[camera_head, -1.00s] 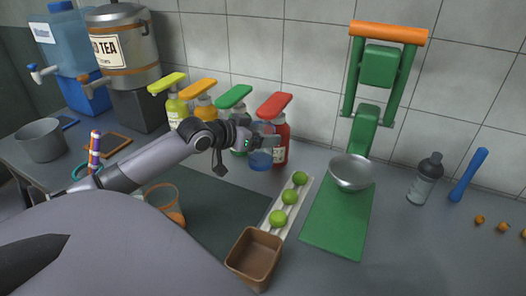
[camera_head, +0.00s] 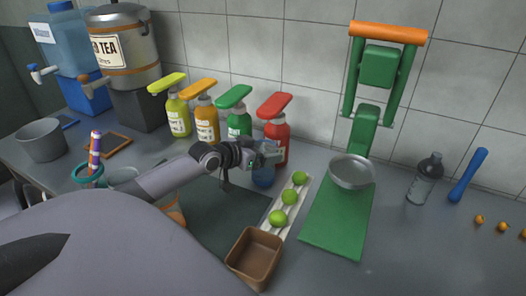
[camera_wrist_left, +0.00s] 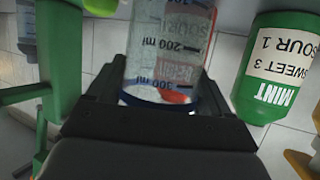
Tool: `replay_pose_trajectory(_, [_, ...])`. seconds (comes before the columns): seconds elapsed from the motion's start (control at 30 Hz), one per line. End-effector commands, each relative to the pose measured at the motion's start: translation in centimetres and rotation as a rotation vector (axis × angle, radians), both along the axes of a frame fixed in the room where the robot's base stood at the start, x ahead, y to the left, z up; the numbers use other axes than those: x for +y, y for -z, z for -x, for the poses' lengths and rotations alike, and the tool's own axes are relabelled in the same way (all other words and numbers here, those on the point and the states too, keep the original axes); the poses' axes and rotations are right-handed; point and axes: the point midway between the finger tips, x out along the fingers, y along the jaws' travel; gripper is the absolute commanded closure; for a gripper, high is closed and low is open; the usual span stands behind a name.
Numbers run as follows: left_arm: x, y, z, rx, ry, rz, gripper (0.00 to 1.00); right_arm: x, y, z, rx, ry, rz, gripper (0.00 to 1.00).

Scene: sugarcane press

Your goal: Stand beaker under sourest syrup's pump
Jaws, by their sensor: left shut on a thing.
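My left gripper (camera_head: 268,154) is shut on a clear beaker (camera_head: 263,178) with a bluish base, in front of the red pump bottle (camera_head: 277,140). I cannot tell whether the beaker touches the counter. In the left wrist view the beaker (camera_wrist_left: 168,45) shows 200 ml and 300 ml marks, with red showing through it. Four-coloured pump bottles line the wall: yellow-green (camera_head: 178,115), orange (camera_head: 206,122), green (camera_head: 238,125) and red. The green bottle (camera_wrist_left: 272,75) reads MINT, SWEET 3, SOUR 1 there; the other sour ratings are not readable. My right gripper is out of view.
A white tray with green limes (camera_head: 289,197) and a brown box (camera_head: 254,258) stand just in front of the beaker. A green press (camera_head: 364,130) with a metal bowl (camera_head: 351,172) stands to the right. A dark mat (camera_head: 225,215) lies left, partly under my arm.

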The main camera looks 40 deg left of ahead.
Motion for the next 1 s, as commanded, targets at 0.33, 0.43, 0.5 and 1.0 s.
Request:
replay_pose_trajectory(0.33, [0.0, 0.3, 0.0, 0.001, 0.000, 0.000, 0.00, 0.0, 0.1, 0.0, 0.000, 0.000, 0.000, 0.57])
replay_pose_trajectory(0.43, [0.0, 0.3, 0.0, 0.001, 0.000, 0.000, 0.00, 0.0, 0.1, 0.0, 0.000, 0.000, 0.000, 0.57])
replay_pose_trajectory(0.5, [0.0, 0.1, 0.0, 0.001, 0.000, 0.000, 0.00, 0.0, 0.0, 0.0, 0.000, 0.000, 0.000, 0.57])
replay_pose_trajectory(1.0, [0.3, -1.6, 4.2, 0.004, 0.001, -0.002, 0.00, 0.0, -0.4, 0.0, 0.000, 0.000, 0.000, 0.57])
